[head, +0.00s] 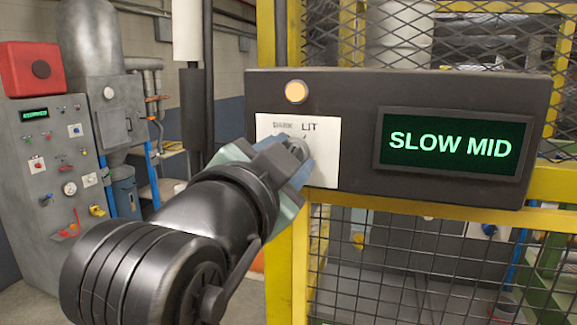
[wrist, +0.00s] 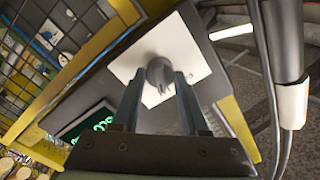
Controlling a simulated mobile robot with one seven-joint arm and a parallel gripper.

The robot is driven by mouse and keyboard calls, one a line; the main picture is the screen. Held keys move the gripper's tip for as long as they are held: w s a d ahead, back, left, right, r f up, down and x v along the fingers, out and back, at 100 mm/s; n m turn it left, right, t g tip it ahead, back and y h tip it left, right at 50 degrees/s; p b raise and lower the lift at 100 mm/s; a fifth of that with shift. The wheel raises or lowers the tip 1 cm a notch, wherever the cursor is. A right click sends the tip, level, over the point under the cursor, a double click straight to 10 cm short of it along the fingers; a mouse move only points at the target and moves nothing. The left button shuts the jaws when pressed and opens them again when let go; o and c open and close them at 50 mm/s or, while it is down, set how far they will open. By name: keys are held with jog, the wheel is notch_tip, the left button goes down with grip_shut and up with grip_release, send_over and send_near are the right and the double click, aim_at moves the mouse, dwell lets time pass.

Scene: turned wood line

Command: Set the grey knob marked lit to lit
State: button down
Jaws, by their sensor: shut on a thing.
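The grey knob (head: 298,148) sits on a white plate (head: 325,155) on a dark control panel. The plate carries the word LIT at upper right and a smaller word, seemingly DARK, to its left. My gripper (head: 286,157) is at the knob and hides much of it in the head view. In the wrist view the knob (wrist: 157,77) lies between the two fingertips of my gripper (wrist: 161,80), which are shut on it. I cannot tell which mark the knob's pointer faces.
A round amber lamp (head: 295,92) glows above the plate. A green display (head: 450,146) on the panel reads SLOW MID. The panel is mounted on a yellow frame with mesh (head: 375,265). A grey machine (head: 50,170) with a red box stands at left.

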jog(key=shift+r+m, duration=0.1)
jog(key=shift+m, duration=0.2)
jog(key=shift+c, duration=2.1)
grip_release()
jog(key=b+v, duration=0.4)
jog(key=v, duration=0.9)
